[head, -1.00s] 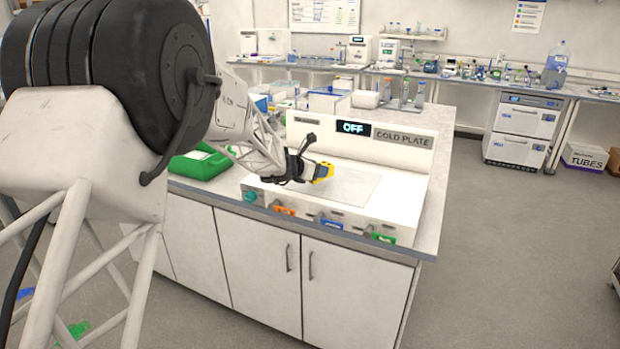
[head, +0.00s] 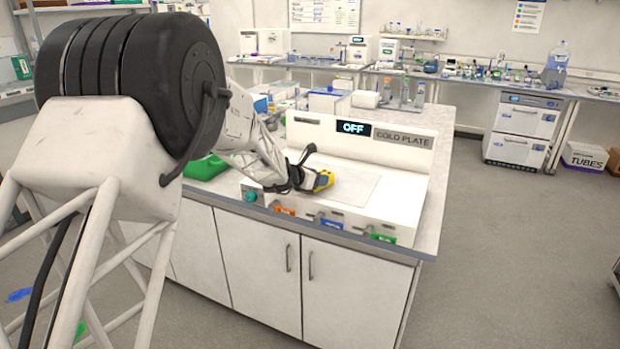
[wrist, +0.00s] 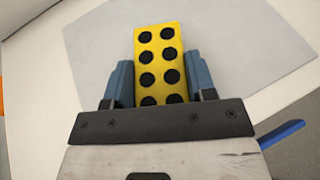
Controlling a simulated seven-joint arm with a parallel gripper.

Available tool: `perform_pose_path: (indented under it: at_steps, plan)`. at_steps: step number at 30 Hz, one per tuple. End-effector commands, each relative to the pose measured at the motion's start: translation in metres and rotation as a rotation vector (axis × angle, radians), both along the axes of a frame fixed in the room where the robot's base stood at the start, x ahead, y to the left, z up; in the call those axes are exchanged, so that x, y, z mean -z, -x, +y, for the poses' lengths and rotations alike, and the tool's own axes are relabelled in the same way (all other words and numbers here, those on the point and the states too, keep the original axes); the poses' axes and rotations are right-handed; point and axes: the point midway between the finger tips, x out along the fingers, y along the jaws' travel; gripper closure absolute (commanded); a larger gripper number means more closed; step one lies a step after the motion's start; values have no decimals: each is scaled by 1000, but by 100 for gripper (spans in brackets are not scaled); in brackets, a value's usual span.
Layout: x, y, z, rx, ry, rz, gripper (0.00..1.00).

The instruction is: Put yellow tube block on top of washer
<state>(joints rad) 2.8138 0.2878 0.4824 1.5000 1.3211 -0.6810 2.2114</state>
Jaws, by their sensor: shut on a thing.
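The yellow tube block (wrist: 158,62) has rows of black round holes on its top face. It is between the two blue-grey fingers of my gripper (wrist: 160,85) in the wrist view, and the gripper is shut on it. In the head view the yellow block (head: 323,180) and my gripper (head: 318,181) are at the left part of the white cold plate unit (head: 400,190). Behind the block in the wrist view is the grey plate surface (wrist: 240,50). I cannot tell whether the block touches it. I cannot identify a washer in these views.
The cold plate's display (head: 353,128) reads OFF. Coloured handles, including a green one (head: 383,238), stick out along its front. A green container (head: 205,168) is left of it. Tube holders and boxes (head: 328,101) stand behind it.

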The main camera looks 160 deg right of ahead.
Motion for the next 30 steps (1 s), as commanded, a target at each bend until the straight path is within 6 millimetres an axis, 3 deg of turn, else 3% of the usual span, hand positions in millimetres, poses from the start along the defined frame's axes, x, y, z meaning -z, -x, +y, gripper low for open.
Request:
perform_pose_path:
  at_steps: [2,3,8,20,30]
  plan:
    - [2,0,0,0,0,0,77]
    - [2,0,0,0,0,0,46]
    - [2,0,0,0,0,0,24]
    - [-1,0,0,0,1,0,24]
    - [-10,-19,-8,0,1,0,24]
